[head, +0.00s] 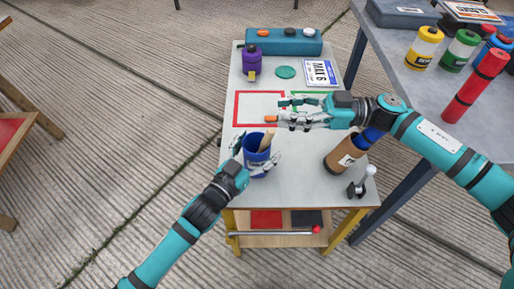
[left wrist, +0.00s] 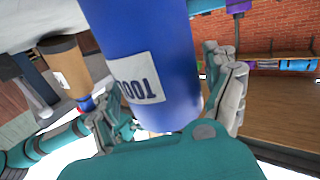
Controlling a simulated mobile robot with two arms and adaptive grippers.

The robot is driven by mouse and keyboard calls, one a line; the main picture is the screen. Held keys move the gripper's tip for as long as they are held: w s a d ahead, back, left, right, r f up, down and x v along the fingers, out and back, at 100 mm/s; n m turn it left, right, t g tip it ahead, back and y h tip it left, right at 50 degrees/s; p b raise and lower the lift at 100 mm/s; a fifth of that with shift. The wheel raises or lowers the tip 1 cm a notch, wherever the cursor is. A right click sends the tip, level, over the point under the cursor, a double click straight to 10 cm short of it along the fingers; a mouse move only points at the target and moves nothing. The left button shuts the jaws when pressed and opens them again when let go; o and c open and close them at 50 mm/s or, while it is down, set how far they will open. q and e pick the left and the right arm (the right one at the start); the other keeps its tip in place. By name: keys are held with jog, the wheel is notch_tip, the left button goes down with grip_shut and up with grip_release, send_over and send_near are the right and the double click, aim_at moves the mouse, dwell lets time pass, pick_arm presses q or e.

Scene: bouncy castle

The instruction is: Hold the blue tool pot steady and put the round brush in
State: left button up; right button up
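The blue tool pot (head: 259,171) stands upright near the front left of the small grey table, a wooden-handled tool (head: 265,142) sticking out. It fills the middle of the left wrist view (left wrist: 150,50), with a white label. My left gripper (head: 256,153) has a finger on each side of the pot; a narrow gap shows on the right in the left wrist view, and contact is unclear. My right gripper (head: 284,110) is above the table behind the pot, its fingers apart. An orange-ended thing (head: 271,119), possibly the round brush, lies by its lower finger; the rest is hidden.
A grey-and-white stand (head: 362,184) is at the front right corner. A purple bottle (head: 252,61), a teal box (head: 284,41) and a number plate (head: 321,72) are farther back. A workbench with bottles stands right.

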pick_arm(q)
jog(key=shift+o, duration=0.3)
jog(key=shift+f, duration=0.1)
pick_arm(e)
jog(key=shift+s+a+f, duration=0.1)
jog(key=shift+s+f, duration=0.05)
jog(key=shift+f, duration=0.3)
pick_arm(q)
jog(key=shift+s+a, duration=0.15)
jog(key=shift+s, duration=0.15)
jog(key=v, duration=0.7)
jog(key=shift+s+a, duration=0.15)
jog(key=shift+s, duration=0.1)
jog(key=shift+r, duration=0.3)
pick_arm(e)
jog(key=shift+r, duration=0.2)
